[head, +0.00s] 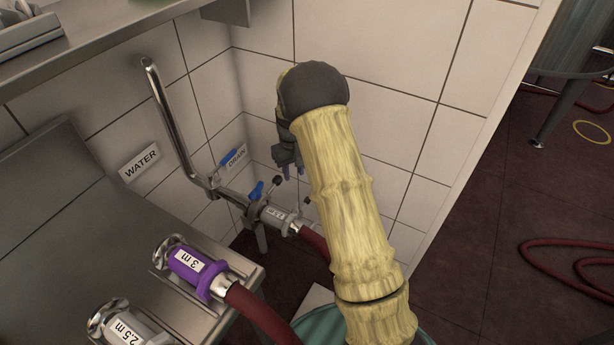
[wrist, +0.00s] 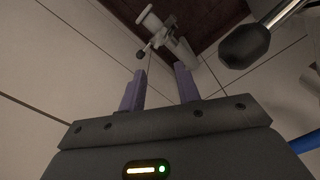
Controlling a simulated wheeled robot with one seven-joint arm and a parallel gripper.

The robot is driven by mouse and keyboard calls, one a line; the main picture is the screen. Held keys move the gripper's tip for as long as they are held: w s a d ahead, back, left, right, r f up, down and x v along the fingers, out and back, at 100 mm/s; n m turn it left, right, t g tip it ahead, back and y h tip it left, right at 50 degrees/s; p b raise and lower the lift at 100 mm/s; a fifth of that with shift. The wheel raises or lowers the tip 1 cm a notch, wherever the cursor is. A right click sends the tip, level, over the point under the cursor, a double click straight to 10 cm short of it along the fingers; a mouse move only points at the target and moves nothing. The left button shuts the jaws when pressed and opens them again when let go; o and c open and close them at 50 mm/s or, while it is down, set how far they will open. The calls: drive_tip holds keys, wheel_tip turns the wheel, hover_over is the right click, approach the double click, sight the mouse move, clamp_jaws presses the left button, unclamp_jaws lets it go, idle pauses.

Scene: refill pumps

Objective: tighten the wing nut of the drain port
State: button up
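Dark knobs on rods (head: 275,182) stick out around the joint; which part is the wing nut I cannot tell for sure. My gripper (head: 287,172) hangs above and right of the joint, fingers pointing down. In the wrist view its two purple fingers (wrist: 160,74) are apart with nothing between them. A grey clamp part (wrist: 168,35) with a small dark knob lies beyond the fingertips.
A large black knob on a shiny rod (wrist: 246,45) is close at the right of the wrist view. A purple 3 m coupling (head: 195,268) and a grey 2.5 m coupling (head: 125,328) rest on the steel shelf. Tiled walls (head: 390,80) close off the corner.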

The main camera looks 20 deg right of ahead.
drive_tip(key=s+r+m+t, duration=0.1)
drive_tip(key=s+r, duration=0.8)
drive_tip(key=s, duration=0.3)
drive_tip(key=shift+s+d+r+m, duration=0.2)
drive_tip(key=shift+s+m, duration=0.1)
drive_tip(key=shift+s, duration=0.1)
drive_tip(key=s+r+m+t+p, duration=0.1)
drive_tip(key=s+r, duration=0.3)
drive_tip(key=s, duration=1.1)
wheel_tip(320, 180, up, 26)
drive_tip(key=p, duration=2.6)
drive_tip(key=shift+w+f, duration=0.15)
drive_tip(key=shift+w, duration=0.2)
